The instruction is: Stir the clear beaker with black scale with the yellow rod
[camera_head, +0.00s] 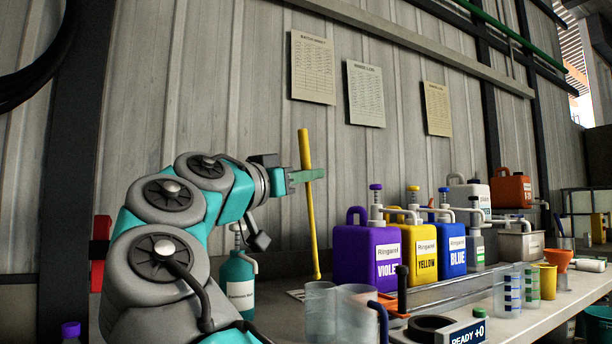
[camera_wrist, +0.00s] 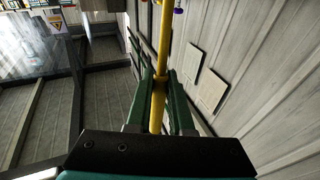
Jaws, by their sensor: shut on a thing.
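The yellow rod (camera_head: 308,210) is gripped near its upper end by my gripper (camera_head: 307,175) and hangs nearly upright, slightly tilted. The wrist view shows the yellow rod (camera_wrist: 158,105) between the green fingers of my gripper (camera_wrist: 160,85). Its lower end is just above the rims of two clear vessels in the head view, a left one (camera_head: 320,312) and a right one (camera_head: 356,316); the depth gap is unclear. I see no scale on these. I cannot tell which scale is black.
Violet (camera_head: 381,258), yellow (camera_head: 424,262) and blue (camera_head: 452,250) jugs with pumps stand behind a metal rail. A teal bottle (camera_head: 236,282) is behind my arm. A display reading READY (camera_head: 466,334) is at the front.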

